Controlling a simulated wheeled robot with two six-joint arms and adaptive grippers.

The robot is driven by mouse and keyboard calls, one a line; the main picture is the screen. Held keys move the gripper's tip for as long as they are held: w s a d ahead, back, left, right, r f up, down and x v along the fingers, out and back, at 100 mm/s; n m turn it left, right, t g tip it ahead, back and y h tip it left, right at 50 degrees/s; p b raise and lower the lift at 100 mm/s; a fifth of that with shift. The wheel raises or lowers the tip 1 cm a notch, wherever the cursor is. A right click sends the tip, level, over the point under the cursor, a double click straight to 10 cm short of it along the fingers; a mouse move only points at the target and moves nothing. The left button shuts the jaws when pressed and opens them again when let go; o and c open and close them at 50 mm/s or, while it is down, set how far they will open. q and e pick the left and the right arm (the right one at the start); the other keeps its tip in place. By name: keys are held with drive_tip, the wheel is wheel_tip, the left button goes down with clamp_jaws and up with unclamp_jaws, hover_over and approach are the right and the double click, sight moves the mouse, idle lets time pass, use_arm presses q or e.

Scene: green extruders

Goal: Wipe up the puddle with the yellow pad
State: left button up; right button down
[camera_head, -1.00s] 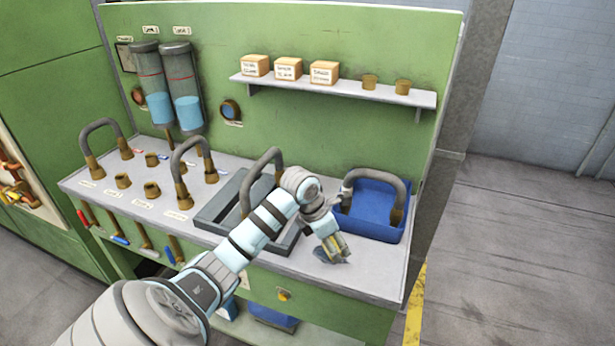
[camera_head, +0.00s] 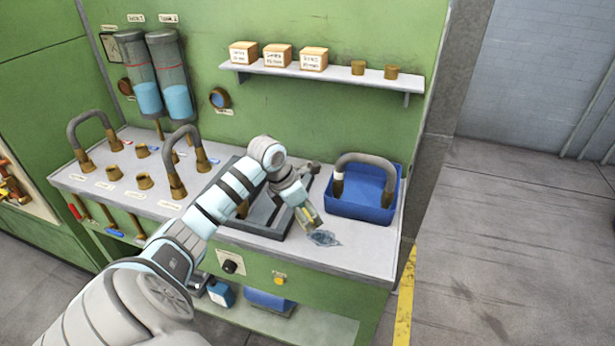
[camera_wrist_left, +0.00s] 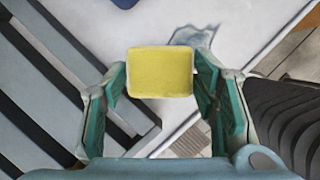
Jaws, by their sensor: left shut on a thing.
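The yellow pad (camera_wrist_left: 160,72) is held between the fingers of my left gripper (camera_head: 309,215). In the left wrist view the gripper (camera_wrist_left: 160,90) has one green finger on each side of the pad. The puddle (camera_head: 325,238) is a small grey-blue wet patch on the light worktop (camera_head: 345,255), near its front edge. In the head view the gripper is just up and left of the puddle. In the left wrist view the puddle (camera_wrist_left: 193,37) shows partly above and right of the pad. My right gripper is not in view.
A blue bin (camera_head: 360,208) with a hose piece (camera_head: 372,160) stands right of the gripper. A dark grey slatted tray (camera_head: 262,235) lies left, partly behind my arm. A shelf (camera_head: 330,76) with boxes is above. The worktop around the puddle is bare.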

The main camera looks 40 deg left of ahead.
use_arm(q)
drive_tip(key=shift+r+p, duration=1.2)
drive_tip(key=shift+r, duration=0.8)
drive_tip(key=shift+f, duration=0.15)
